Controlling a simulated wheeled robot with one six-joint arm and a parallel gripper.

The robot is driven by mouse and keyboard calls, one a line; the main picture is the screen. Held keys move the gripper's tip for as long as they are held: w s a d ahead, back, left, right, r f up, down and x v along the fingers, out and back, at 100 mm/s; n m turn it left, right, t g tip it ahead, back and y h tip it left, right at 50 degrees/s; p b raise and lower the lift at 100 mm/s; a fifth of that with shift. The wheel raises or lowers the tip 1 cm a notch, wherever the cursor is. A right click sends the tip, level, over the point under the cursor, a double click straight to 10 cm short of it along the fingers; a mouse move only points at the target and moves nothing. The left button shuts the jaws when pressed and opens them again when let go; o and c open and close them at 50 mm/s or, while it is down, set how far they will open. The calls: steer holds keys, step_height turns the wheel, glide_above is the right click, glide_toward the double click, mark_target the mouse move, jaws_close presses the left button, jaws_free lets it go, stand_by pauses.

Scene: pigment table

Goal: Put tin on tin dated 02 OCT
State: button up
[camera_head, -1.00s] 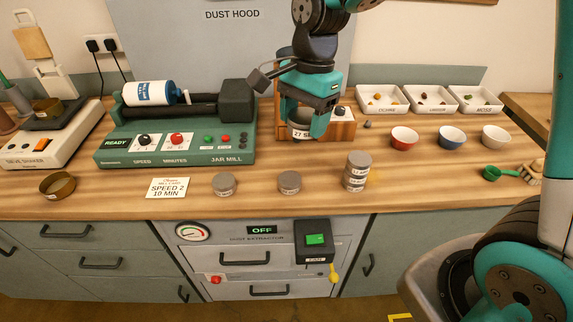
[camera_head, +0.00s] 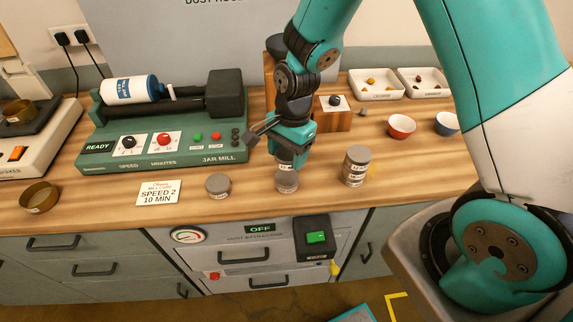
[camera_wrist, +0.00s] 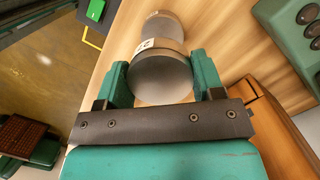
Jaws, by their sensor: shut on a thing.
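My gripper (camera_head: 288,160) points down over the counter and is shut on a grey tin (camera_wrist: 160,80), whose round face shows between the fingers in the wrist view. In the head view the fingers mostly hide this held tin. A second tin, the middle tin (camera_head: 287,183), stands on the counter right under the gripper. I cannot tell whether the two touch. A single tin (camera_head: 218,186) stands to the left, and a stack of tins (camera_head: 355,166) stands to the right. The date labels are too small to read. Another tin (camera_wrist: 164,22) shows partly behind the held one in the wrist view.
The jar mill (camera_head: 165,130) stands behind on the left, with a card (camera_head: 158,193) in front of it. A brown dish (camera_head: 40,197) is at far left. A red bowl (camera_head: 401,126) and a blue bowl (camera_head: 447,123) stand at right. The counter's front edge is close to the tins.

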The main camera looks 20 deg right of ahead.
mark_target(287, 177)
steer(key=shift+f+p, duration=0.3)
steer(key=shift+f, duration=2.4)
steer(key=shift+f, duration=0.1)
steer(key=shift+f, duration=0.15)
steer(key=o, duration=0.9)
steer(key=shift+o, duration=0.2)
steer(key=r, duration=0.3)
steer(key=d+r+b, duration=0.1)
steer(key=r, duration=0.3)
steer(key=r+b, duration=0.1)
steer(key=r, duration=0.3)
steer(key=shift+w+d+r, duration=0.2)
steer(key=shift+w, duration=0.2)
steer(key=shift+s+a+r+n, duration=0.1)
steer(key=shift+s+r+n, duration=0.15)
steer(key=shift+r, duration=0.3)
steer(key=shift+s+a+r+n, duration=0.1)
steer(key=shift+r+n, duration=0.15)
steer(key=shift+r, duration=0.3)
steer(key=s+a+r+n+y, duration=0.1)
steer(key=s+a+r+n, duration=0.1)
steer(key=s+r+n, duration=0.4)
steer(key=s+a+r+n+y, duration=0.1)
steer(key=s+a+r+n, duration=0.2)
steer(key=s+r+n, duration=0.4)
steer(key=s+n, duration=0.5)
steer(key=shift+s+a+n+t+y, duration=0.3)
steer(key=shift+s+n+t, duration=0.05)
steer(key=shift+n+t, duration=0.05)
steer(key=shift+r, duration=0.1)
